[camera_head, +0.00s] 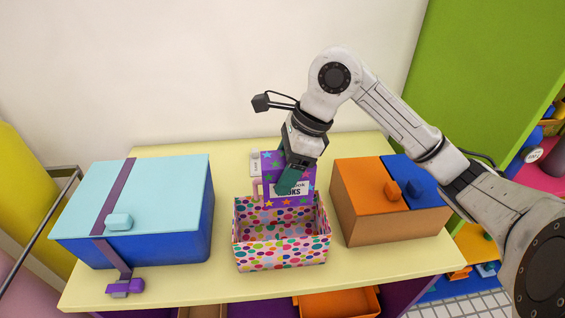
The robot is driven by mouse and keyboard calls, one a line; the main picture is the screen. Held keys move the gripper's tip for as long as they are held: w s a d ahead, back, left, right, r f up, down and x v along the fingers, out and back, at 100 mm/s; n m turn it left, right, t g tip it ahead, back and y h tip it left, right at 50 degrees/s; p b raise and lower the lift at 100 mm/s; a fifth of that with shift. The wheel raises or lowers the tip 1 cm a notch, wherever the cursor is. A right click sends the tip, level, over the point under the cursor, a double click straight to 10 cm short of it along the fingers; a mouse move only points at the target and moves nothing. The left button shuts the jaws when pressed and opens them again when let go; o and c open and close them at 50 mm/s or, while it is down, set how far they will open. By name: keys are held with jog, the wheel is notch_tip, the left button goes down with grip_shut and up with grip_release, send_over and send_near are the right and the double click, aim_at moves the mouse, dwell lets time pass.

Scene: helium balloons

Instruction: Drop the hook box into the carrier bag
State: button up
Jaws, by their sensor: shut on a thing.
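The carrier bag (282,255) is white with coloured polka dots and stands open on the table's middle. A purple hook box (271,166) with coloured stars and a white label is at the bag's back rim. Its lower part overlaps the bag's opening in the picture; I cannot tell how far inside it is. My gripper (290,183) comes down from above, with its dark green fingers in front of the box, and is shut on it. The fingers hide part of the label and the box's middle.
A blue box with a light blue lid (160,180) stands left on the pale yellow table (215,283). An orange and blue lidded box (375,220) stands right of the bag. A purple strap (113,250) hangs down the left box.

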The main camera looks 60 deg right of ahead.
jog(key=shift+f+b, duration=0.6)
jog(key=shift+f, duration=1.2)
jog(key=o, duration=1.2)
jog(key=shift+o, duration=0.2)
jog(key=b+v, duration=0.1)
jog(key=v, duration=1)
jog(key=shift+s+f, duration=0.1)
